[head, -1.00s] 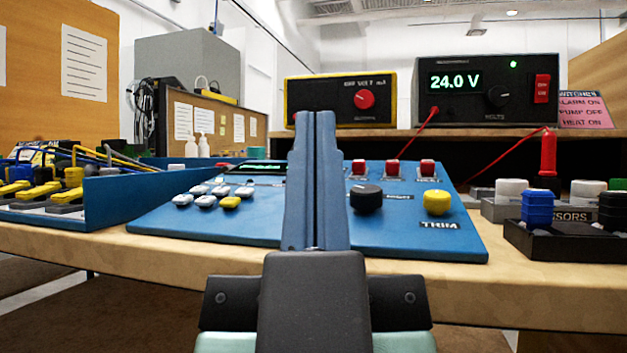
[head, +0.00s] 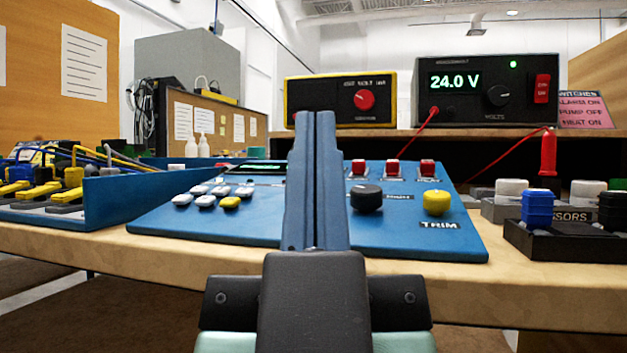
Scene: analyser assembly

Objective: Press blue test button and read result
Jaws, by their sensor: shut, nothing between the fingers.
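My gripper (head: 316,120) is shut, its two blue fingers together and empty, reaching over the middle of the blue panel (head: 255,232). Right of the fingers are a black knob (head: 366,198), a yellow knob (head: 437,202) by a TRIM label, and several red switches (head: 427,167). I see no clearly blue button; the fingers hide the panel's middle.
A power supply (head: 487,90) reading 24.0 V and a yellow-edged meter box (head: 340,101) stand on the shelf behind. A blue bin (head: 125,200) of connectors is at left. A black holder (head: 567,242) with a blue connector (head: 537,207) is at right.

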